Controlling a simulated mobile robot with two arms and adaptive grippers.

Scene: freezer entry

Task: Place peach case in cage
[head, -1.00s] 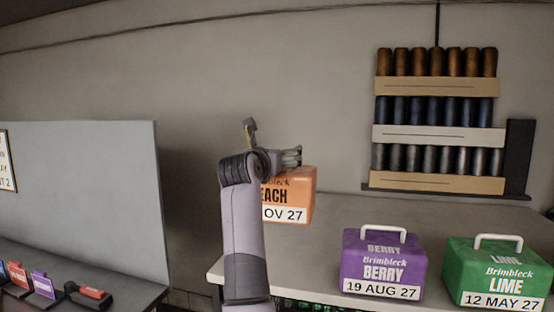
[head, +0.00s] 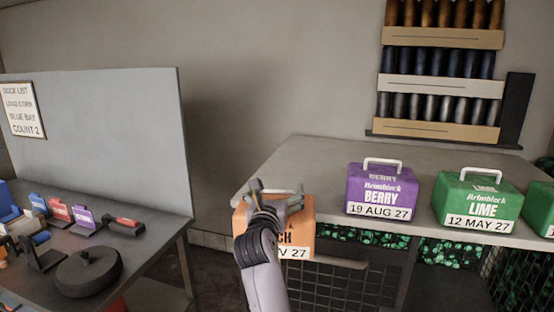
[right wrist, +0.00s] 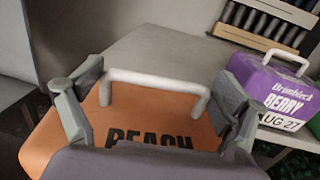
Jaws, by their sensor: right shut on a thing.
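The peach case (head: 302,226) is orange with a white date label and hangs from my right gripper (head: 277,196), in front of the table's left end. In the right wrist view the fingers of my right gripper (right wrist: 160,100) are on either side of the case's white handle (right wrist: 158,80), over the orange top (right wrist: 110,125). My arm hides part of the case in the head view. A dark wire-mesh cage (head: 335,288) shows below the table, just right of and beyond the case. Its inside is partly hidden. My left gripper is out of view.
A purple berry case (head: 382,190) and a green lime case (head: 478,200) stand on the grey table (head: 290,165). Another green case is cut off at the right edge. A dark bench (head: 150,215) with several tools and a grey panel (head: 110,130) stands at left.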

